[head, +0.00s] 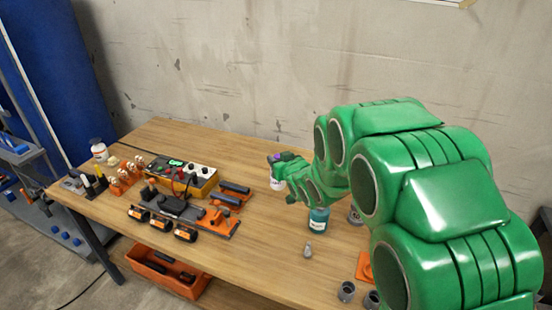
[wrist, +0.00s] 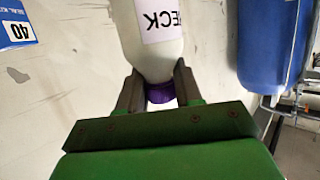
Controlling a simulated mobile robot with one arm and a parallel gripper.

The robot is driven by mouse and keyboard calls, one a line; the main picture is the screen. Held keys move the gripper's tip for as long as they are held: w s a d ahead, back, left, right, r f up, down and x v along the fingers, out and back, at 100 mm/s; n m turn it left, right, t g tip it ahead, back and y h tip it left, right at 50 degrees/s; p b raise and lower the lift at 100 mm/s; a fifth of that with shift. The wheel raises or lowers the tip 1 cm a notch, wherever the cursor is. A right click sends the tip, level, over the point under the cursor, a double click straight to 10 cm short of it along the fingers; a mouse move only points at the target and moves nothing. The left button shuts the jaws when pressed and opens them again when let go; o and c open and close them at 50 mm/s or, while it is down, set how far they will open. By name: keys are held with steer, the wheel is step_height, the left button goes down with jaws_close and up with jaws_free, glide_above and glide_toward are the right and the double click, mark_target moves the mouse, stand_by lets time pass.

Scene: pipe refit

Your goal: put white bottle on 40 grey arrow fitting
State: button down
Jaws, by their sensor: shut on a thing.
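My gripper (wrist: 158,82) is shut on a white bottle (wrist: 150,30) with a purple cap, gripped close to the cap. The bottle's label, partly cut off, reads "ECK". In the head view my gripper (head: 279,164) holds the white bottle (head: 277,183) above the table's middle, left of a teal jar. Grey ring-shaped fittings (head: 346,291) stand at the table's front right, one partly cut off by my arm. I cannot read a size or arrow on them.
The teal jar (head: 319,220) and a small grey piece (head: 308,249) stand near my arm. An orange piece (head: 364,267) lies by the fittings. Tools and a control box (head: 185,175) fill the left half. The wooden table's (head: 262,262) front middle is clear.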

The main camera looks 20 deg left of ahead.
steer(key=shift+a+v, duration=0.2)
steer(key=shift+v, duration=1.2)
